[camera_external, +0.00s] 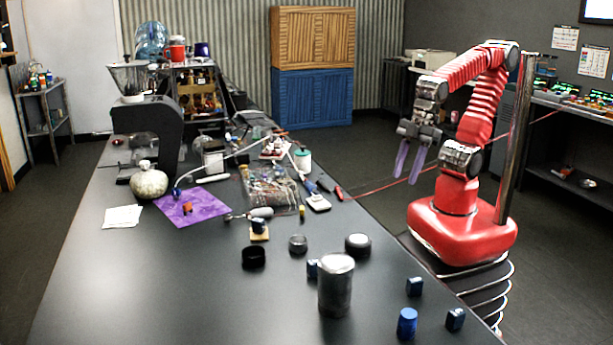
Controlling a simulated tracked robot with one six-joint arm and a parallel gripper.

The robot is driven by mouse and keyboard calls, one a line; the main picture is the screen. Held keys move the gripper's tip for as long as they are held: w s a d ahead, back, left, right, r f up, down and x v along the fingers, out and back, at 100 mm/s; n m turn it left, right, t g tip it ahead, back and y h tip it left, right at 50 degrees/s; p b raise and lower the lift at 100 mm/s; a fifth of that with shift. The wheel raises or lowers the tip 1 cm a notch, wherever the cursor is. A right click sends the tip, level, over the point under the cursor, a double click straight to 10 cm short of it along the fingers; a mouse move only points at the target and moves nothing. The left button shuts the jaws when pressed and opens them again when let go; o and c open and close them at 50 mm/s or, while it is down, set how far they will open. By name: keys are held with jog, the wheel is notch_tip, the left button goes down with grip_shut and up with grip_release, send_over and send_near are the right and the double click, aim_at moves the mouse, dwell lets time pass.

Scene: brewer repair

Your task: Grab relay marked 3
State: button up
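A blue cylinder (407,323) stands between the canister and the corner block. No number is readable on any of them. My gripper (408,172) is raised beyond the table's right edge, fingers apart and pointing down, empty, and well away from the blue parts.
A black ring (254,257), a small jar (298,244) and a round lidded tin (358,244) stand near the canister. A purple cloth (203,211), a round pot (149,182) and a tall dark grinder (155,130) are farther back. The near left tabletop is clear.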

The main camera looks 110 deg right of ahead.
jog(key=w+a+f+n+t+h, duration=0.15)
jog(key=a+f+n, duration=0.35)
jog(key=a+n, duration=0.85)
jog(key=s+a+f+n+t+h, duration=0.15)
jog(key=a+f+n, duration=0.25)
jog(key=a+n, duration=1)
jog(key=a+n+t+y, duration=0.15)
jog(key=a+t, duration=0.25)
jog(key=a, duration=1.2)
jog(key=w+a+r+n+t+y, duration=0.2)
jog(key=w+a+r+n, duration=0.1)
jog(key=r, duration=0.3)
jog(key=shift+w+a+n+t, duration=0.15)
jog(key=shift+a+n+t, duration=0.25)
jog(key=shift+a+n, duration=0.45)
jog(key=shift+w, duration=0.1)
jog(key=x, duration=0.8)
jog(key=shift+w+d+f, duration=0.1)
jog(key=shift+w+f, duration=0.05)
jog(key=shift+w, duration=0.05)
